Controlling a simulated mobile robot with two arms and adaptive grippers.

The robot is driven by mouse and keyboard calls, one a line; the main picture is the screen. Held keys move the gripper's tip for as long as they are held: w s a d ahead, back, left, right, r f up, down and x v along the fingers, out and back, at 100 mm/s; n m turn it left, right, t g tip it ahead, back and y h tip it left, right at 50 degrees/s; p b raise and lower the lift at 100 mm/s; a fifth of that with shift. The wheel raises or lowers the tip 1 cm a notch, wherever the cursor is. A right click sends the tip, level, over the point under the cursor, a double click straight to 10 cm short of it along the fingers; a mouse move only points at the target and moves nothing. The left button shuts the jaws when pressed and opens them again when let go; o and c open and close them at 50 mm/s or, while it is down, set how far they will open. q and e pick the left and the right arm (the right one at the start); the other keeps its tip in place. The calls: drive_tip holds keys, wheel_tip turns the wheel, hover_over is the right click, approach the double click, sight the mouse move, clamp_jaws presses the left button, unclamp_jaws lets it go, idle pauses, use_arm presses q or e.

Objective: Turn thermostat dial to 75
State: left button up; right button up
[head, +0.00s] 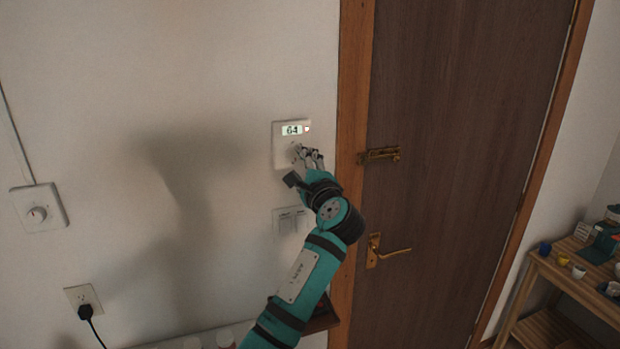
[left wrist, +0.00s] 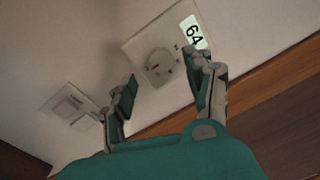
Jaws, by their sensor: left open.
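The thermostat (head: 283,157) is a white plate on the wall left of the door frame. Its lit display (head: 292,130) reads 64. In the left wrist view the round dial (left wrist: 156,64) with a small red mark shows on the thermostat plate (left wrist: 137,45), below the display (left wrist: 193,33). My left gripper (head: 309,157) is at the lower right part of the thermostat in the head view. In the left wrist view the left gripper (left wrist: 165,85) is open, its fingers apart, with the dial beyond and between them. The fingers look clear of the dial. My right gripper is not in view.
A light switch (head: 288,219) is below the thermostat. A brown door (head: 450,180) with a brass latch (head: 379,155) and handle (head: 386,251) is to the right. A wooden shelf (head: 545,268) stands far right.

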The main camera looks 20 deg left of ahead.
use_arm(q)
drive_tip(key=v, duration=0.7)
drive_tip(key=shift+s, duration=0.1)
